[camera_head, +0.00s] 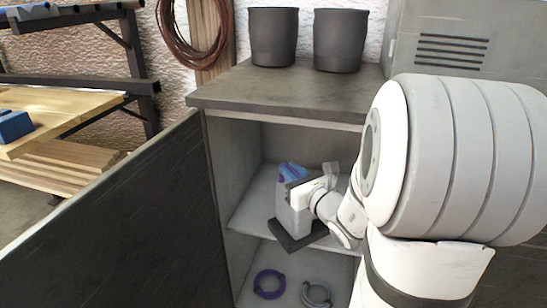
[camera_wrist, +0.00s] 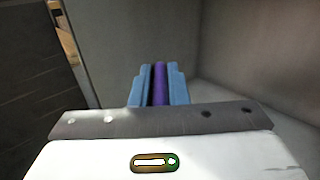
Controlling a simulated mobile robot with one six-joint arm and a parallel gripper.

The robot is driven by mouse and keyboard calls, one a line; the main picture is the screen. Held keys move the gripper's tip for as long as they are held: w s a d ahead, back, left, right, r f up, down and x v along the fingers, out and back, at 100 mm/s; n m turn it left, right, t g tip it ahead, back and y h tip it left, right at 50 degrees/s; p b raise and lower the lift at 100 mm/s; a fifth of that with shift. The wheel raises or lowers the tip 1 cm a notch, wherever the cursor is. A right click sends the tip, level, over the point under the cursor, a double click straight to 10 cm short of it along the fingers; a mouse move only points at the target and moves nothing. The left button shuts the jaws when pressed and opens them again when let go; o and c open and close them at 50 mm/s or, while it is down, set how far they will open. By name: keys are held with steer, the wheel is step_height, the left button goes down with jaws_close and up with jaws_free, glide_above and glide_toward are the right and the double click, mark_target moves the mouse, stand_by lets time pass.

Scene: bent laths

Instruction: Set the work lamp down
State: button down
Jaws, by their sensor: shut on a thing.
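My gripper (camera_head: 291,171) reaches into the open cabinet, its blue fingers shut on a purple part of what looks like the work lamp. In the wrist view, the purple strip of the lamp (camera_wrist: 160,82) lies between the two fingers of my gripper (camera_wrist: 159,68). In the head view, a grey body (camera_head: 290,214) with a dark flat slab (camera_head: 298,237) under it shows below my gripper; it appears to be the lamp's body and base. The slab is tilted in the picture, near the front edge of the middle shelf (camera_head: 254,205). I cannot tell whether it touches the shelf. My wrist hides part of it.
The cabinet's dark door (camera_head: 130,225) stands open at left. A purple ring-shaped item (camera_head: 269,284) and a grey one (camera_head: 317,295) lie on the level below. Two dark pots (camera_head: 273,37) stand on the cabinet top (camera_head: 285,95). The middle shelf's left part looks free.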

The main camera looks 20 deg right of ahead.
steer(key=shift+w+d+r+p, duration=0.1)
steer(key=shift+d+r+p, duration=0.1)
steer(key=shift+r+p, duration=0.2)
steer(key=w+d+f, duration=0.2)
steer(key=w+d, duration=0.2)
steer(key=w, duration=0.2)
steer(key=w+d+f+b, duration=0.1)
steer(key=w+d+f, duration=0.1)
steer(key=w+d, duration=0.2)
steer(key=shift+w, duration=1.3)
steer(key=shift+d+f+b, duration=0.1)
steer(key=shift+f+b, duration=0.05)
steer(key=shift+b, duration=0.25)
steer(key=c, duration=1.4)
jaws_free()
steer(key=shift+s+f, duration=0.1)
